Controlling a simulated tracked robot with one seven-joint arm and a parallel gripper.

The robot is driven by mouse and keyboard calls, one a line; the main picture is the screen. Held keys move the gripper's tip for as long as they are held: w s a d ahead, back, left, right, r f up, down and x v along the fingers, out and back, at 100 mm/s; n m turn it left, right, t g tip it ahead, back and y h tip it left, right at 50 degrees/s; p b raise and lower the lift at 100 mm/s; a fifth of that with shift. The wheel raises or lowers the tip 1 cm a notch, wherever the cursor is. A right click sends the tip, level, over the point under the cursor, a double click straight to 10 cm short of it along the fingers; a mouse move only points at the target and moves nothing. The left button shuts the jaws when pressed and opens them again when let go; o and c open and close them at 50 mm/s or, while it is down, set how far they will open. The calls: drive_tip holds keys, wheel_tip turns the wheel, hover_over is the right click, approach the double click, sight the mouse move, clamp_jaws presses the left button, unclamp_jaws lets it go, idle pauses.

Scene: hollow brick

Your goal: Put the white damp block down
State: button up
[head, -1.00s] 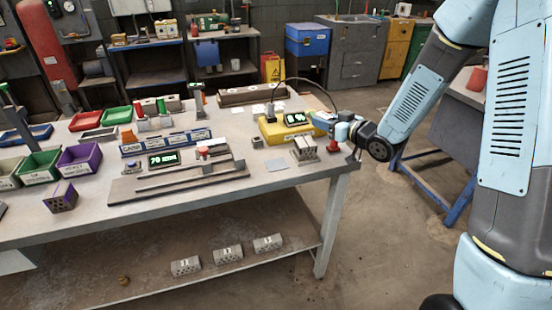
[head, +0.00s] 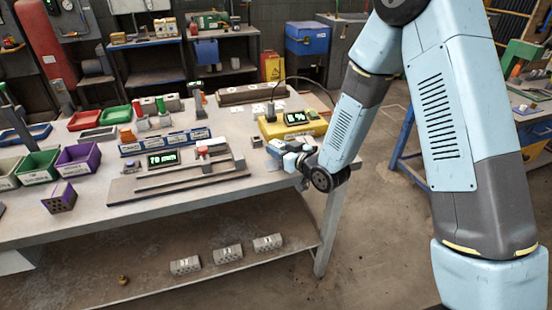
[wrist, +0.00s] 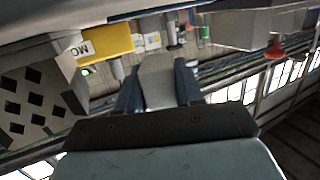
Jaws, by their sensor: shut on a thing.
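My gripper (head: 280,148) is above the right end of the workbench (head: 240,193), in front of the yellow meter (head: 292,128). In the wrist view my gripper (wrist: 158,88) has its two dark fingers shut on a pale grey block (wrist: 158,80), which I take for the white damp block. Its dampness cannot be seen. I cannot tell whether it touches the bench top. In the head view the arm and gripper mostly hide the block.
A hollow brick (wrist: 38,105) with diamond holes is close on the left in the wrist view. A fixture with a red knob (head: 203,150) lies left of my gripper. A small grey block (head: 257,142) sits by the meter. The front right bench top looks mostly clear.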

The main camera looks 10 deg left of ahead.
sight(277, 165)
drive_tip(key=shift+s+a+f, duration=0.15)
drive_tip(key=shift+a+f, duration=0.2)
drive_tip(key=shift+f, duration=1.5)
drive_tip(key=o, duration=1)
drive_tip(key=shift+f, duration=0.1)
drive_tip(key=shift+d, duration=0.1)
drive_tip(key=shift+s, duration=0.1)
